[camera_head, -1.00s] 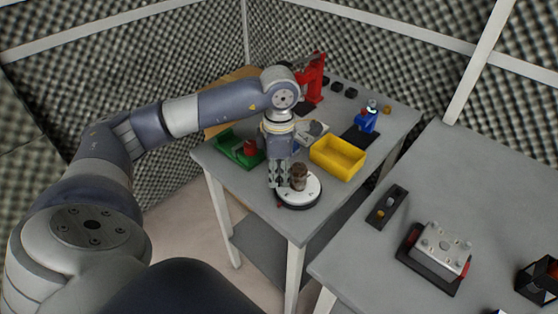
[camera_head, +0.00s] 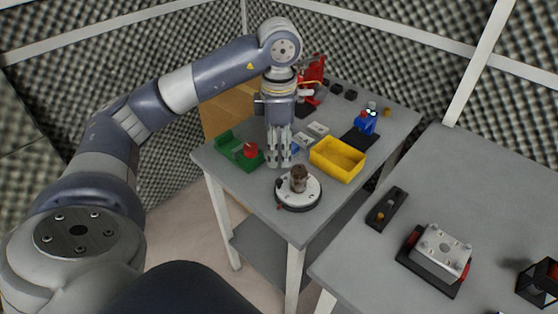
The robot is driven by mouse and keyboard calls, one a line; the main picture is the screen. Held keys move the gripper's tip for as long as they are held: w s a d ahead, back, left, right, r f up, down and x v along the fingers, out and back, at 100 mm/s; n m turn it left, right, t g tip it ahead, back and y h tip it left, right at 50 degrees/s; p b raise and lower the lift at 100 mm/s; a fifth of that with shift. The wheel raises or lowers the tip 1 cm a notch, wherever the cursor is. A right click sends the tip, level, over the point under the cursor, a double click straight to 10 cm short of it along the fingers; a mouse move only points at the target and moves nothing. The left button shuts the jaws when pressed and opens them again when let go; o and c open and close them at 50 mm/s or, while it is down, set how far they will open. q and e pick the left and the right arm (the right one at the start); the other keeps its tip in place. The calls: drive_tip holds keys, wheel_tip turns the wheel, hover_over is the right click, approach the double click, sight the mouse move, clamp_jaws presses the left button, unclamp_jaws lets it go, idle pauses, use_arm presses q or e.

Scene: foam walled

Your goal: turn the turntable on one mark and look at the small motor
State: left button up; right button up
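The turntable (camera_head: 312,193) is a round white disc on a dark base near the front corner of the far table. The small motor (camera_head: 298,179), a brown upright cylinder, stands on it. My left gripper (camera_head: 279,163) points down behind and slightly left of the turntable, apart from the motor. Its fingers look close together, but I cannot tell whether they are fully shut. A small red spot shows at the turntable's left front edge. My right gripper is not in view.
A yellow bin (camera_head: 338,160) stands right of the gripper, and a green holder with a red part (camera_head: 238,149) stands left. A blue device (camera_head: 367,121) and a red press (camera_head: 313,70) are farther back. A second table (camera_head: 470,190) holds a silver block (camera_head: 440,252).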

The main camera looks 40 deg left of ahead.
use_arm(q)
drive_tip(key=shift+r, duration=1.5)
